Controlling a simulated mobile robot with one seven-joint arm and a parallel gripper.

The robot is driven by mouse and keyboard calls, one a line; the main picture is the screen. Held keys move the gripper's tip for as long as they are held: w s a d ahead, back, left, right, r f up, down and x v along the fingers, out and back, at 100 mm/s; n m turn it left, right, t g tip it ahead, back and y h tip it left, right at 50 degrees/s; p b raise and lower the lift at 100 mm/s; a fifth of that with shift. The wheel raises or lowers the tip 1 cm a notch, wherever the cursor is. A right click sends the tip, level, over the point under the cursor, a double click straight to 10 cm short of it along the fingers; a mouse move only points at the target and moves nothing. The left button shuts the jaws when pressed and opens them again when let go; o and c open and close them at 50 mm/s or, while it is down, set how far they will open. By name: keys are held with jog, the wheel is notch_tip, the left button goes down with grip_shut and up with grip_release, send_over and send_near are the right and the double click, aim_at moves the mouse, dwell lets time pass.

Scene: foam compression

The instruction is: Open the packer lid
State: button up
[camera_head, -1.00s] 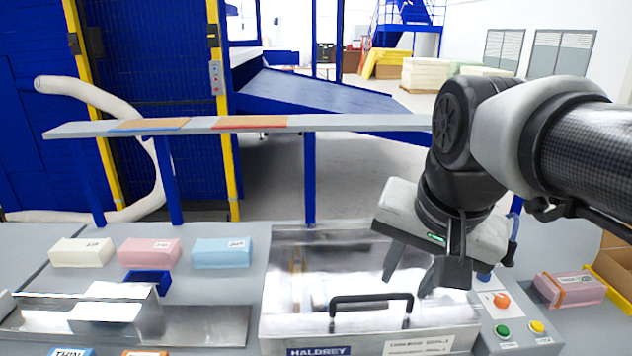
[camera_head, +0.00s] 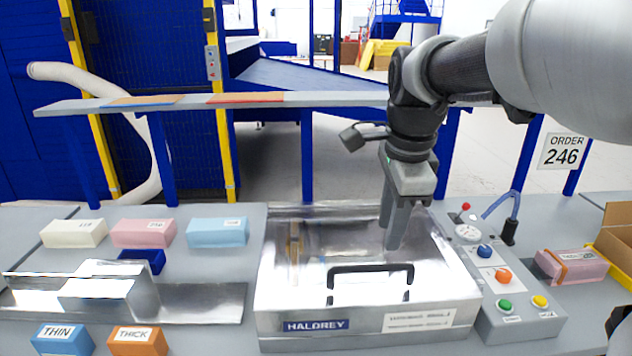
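The packer (camera_head: 275,300) is a silver metal box marked HALDREY in the middle of the bench. Its shiny lid (camera_head: 330,225) lies closed. A black bar handle (camera_head: 365,268) stands up at the lid's front. My gripper (camera_head: 393,242) points down over the right part of the lid, with its fingertips just behind the handle's right end in the picture.
A control box (camera_head: 500,300) with coloured buttons and a gauge stands close right of the packer. A pink foam block (camera_head: 570,266) lies further right. White, pink and blue foam blocks (camera_head: 217,232) and a metal fixture (camera_head: 110,295) are on the left. A grey shelf (camera_head: 330,100) runs behind.

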aim_at(381, 265)
jog(key=f, duration=0.3)
jog(key=w+f, duration=0.1)
jog(key=f, duration=0.2)
jog(key=f+b, duration=0.1)
jog(key=f, duration=0.2)
jog(key=shift+w, duration=0.4)
grip_shut()
